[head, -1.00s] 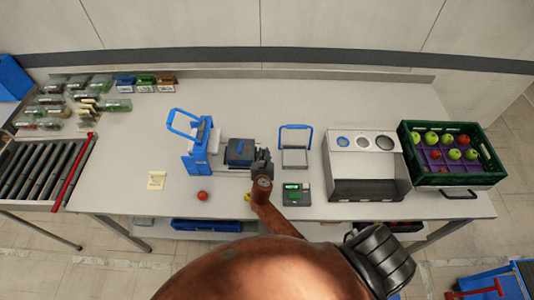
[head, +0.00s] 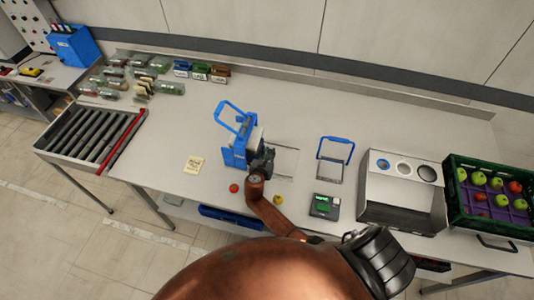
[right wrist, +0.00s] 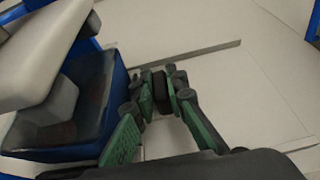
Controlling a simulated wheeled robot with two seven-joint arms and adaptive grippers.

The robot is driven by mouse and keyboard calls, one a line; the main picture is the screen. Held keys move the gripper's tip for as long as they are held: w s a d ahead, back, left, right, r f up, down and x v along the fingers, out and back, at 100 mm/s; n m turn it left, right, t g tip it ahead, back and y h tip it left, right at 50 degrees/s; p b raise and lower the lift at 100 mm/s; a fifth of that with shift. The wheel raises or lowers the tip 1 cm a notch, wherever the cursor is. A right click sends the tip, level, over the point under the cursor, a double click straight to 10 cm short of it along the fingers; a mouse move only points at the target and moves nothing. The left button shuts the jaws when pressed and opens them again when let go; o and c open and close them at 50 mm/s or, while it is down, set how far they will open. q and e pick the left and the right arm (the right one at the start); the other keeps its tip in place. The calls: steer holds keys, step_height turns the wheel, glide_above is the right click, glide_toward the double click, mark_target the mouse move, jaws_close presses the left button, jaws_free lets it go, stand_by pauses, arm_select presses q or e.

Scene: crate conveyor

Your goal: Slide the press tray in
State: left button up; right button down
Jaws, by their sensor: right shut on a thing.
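The press (head: 236,152), blue with a raised blue handle loop and a white upper part, stands mid-table. In the right wrist view the press tray (right wrist: 100,135) is a blue open-topped box with a grey block inside, partly under the white press part (right wrist: 35,60). In the head view the tray is largely hidden by the press and my gripper. My right gripper (head: 263,160) is at the press's right side. In the right wrist view it (right wrist: 161,88) is shut on the tray's dark handle. My left gripper is not in view.
A thin rail frame (head: 286,163) lies right of the press. A red button (head: 233,188), a yellow object (head: 277,199) and a green-screened device (head: 325,206) sit near the front edge. A blue-handled frame (head: 332,160) and a grey box unit (head: 400,215) stand further right.

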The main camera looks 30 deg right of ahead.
steer(key=shift+w+a, duration=0.15)
steer(key=c, duration=2.2)
jaws_free()
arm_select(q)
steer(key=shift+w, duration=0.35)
arm_select(e)
steer(key=shift+w, duration=0.1)
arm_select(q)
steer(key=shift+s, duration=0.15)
arm_select(e)
steer(key=shift+a, duration=0.1)
steer(key=v, duration=1.2)
steer(key=shift+r, duration=0.1)
steer(key=shift+d, duration=0.2)
